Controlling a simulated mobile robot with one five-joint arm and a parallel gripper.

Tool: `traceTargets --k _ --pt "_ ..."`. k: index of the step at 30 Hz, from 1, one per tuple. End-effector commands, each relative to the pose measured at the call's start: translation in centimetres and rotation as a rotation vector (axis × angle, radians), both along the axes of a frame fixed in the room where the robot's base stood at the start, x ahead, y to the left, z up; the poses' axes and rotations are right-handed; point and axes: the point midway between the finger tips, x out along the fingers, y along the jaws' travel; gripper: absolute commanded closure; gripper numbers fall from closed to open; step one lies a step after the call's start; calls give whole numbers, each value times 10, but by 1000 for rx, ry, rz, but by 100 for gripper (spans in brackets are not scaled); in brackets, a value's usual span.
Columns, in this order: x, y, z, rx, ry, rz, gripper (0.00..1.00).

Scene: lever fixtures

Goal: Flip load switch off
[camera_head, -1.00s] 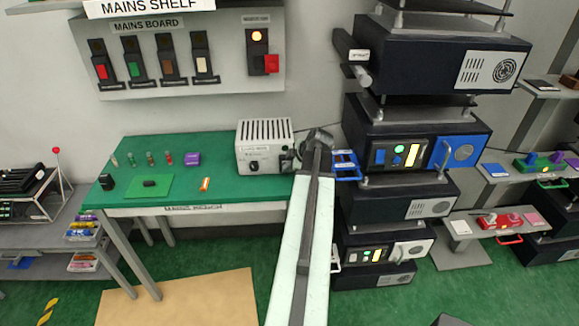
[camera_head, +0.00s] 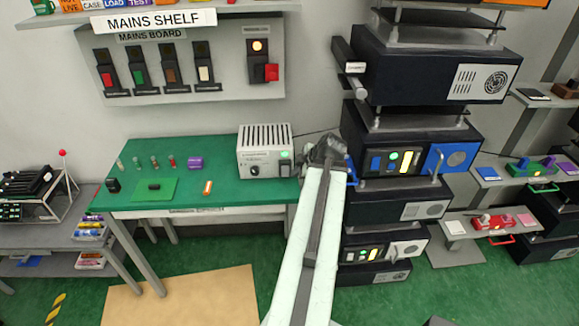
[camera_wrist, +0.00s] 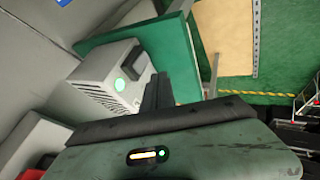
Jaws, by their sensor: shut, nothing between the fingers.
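The light grey vented box (camera_head: 262,146) stands at the right end of the green bench, with a dark round knob (camera_head: 254,171) and a lit green lamp (camera_head: 284,155) on its front. I cannot make out a separate load switch lever or read the small label. My gripper (camera_head: 322,152) is just right of the box, apart from the lamp as far as I can tell. In the wrist view the box (camera_wrist: 96,84) and its green lamp (camera_wrist: 120,84) are left of my dark shut fingers (camera_wrist: 157,92). Nothing shows between them.
The green bench (camera_head: 240,192) holds a purple block (camera_head: 195,163), an orange-white piece (camera_head: 207,187) and small tubes. The mains board (camera_head: 185,70) hangs above. A stack of dark units (camera_head: 405,185) with a blue panel stands close right of my arm.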

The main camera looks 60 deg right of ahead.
Motion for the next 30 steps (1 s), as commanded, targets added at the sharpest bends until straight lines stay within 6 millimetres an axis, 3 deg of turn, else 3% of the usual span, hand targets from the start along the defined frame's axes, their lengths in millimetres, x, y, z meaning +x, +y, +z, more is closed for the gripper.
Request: traceTargets --k 1,6,14,18,26,30 --pt "-6 3 17 1 0 -1 100" --pt "-15 5 24 1 0 2 100" --pt "-14 5 21 1 0 2 100" --pt "-15 6 3 31 23 1 100" --pt "-15 7 5 34 25 1 100" --pt "-7 4 -10 34 25 3 100"
